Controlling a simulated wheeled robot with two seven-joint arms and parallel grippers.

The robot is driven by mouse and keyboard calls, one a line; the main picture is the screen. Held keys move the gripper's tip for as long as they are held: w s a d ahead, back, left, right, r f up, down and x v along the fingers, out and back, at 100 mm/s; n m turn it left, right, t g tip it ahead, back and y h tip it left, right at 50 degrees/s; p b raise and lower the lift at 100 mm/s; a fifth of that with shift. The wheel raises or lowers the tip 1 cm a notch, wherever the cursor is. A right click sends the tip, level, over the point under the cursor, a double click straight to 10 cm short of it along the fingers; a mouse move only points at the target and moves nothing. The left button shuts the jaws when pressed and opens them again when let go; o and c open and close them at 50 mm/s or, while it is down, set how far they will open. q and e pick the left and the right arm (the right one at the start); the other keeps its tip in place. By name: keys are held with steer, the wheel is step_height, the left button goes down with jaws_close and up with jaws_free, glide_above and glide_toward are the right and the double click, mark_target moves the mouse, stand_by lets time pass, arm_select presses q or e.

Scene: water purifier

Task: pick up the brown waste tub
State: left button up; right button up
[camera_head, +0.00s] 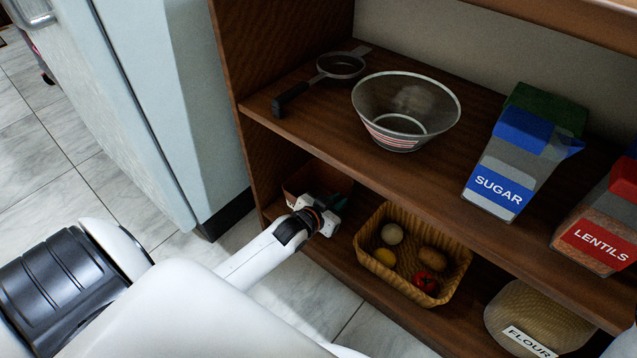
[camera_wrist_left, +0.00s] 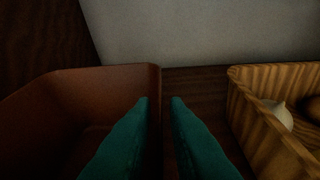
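The brown waste tub (camera_head: 318,176) stands on the lower shelf at its left end, partly hidden behind my left gripper. In the left wrist view the tub (camera_wrist_left: 75,105) fills the left side, with its right wall running between the two green fingers. My left gripper (camera_head: 322,208) reaches into the lower shelf at the tub's right side. In the left wrist view its fingers (camera_wrist_left: 161,100) are a little apart, one on the tub's inner side and one outside. Gaps show beside the wall, so contact is not visible. My right gripper is out of view.
A wicker basket (camera_head: 365,256) with vegetables and fruit stands right of the tub, with a narrow gap between. A flour container (camera_head: 538,312) is farther right. The upper shelf above holds a strainer (camera_head: 340,66), a glass bowl (camera_head: 405,105), sugar (camera_head: 515,150) and lentils (camera_head: 600,235).

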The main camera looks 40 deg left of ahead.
arm_select(q)
jaws_close()
stand_by(1.0)
stand_by(0.4)
